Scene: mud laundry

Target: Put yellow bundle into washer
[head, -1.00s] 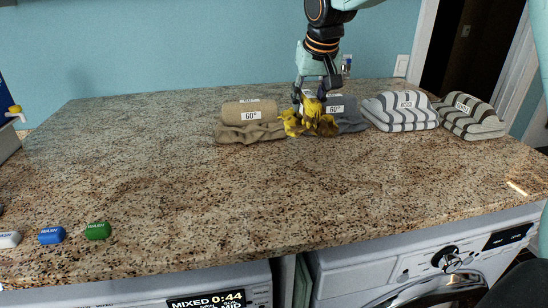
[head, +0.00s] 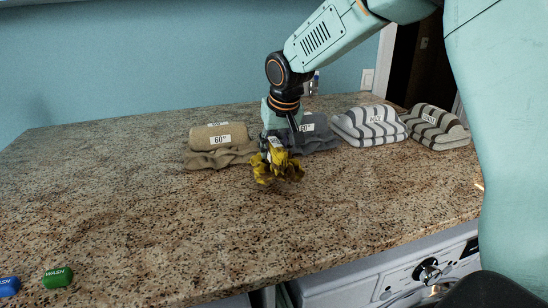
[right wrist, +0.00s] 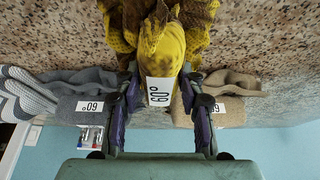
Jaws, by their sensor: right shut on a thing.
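The yellow bundle (head: 272,172) is a crumpled yellow cloth with a 60° label. My right gripper (head: 274,146) is shut on it and holds it over the counter in front of the other bundles. In the right wrist view the bundle (right wrist: 165,40) sits between the two fingers of my right gripper (right wrist: 160,95), its label facing the camera. A white washer (head: 370,278) stands under the counter at the lower right; only its top front with a knob shows, and its door is mostly cut off. My left gripper is out of view.
A beige bundle (head: 219,137) and a grey bundle (head: 314,134) lie behind the held one. Two striped bundles, one grey and white (head: 368,127) and one darker (head: 436,127), lie to the right. The counter's middle is clear.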

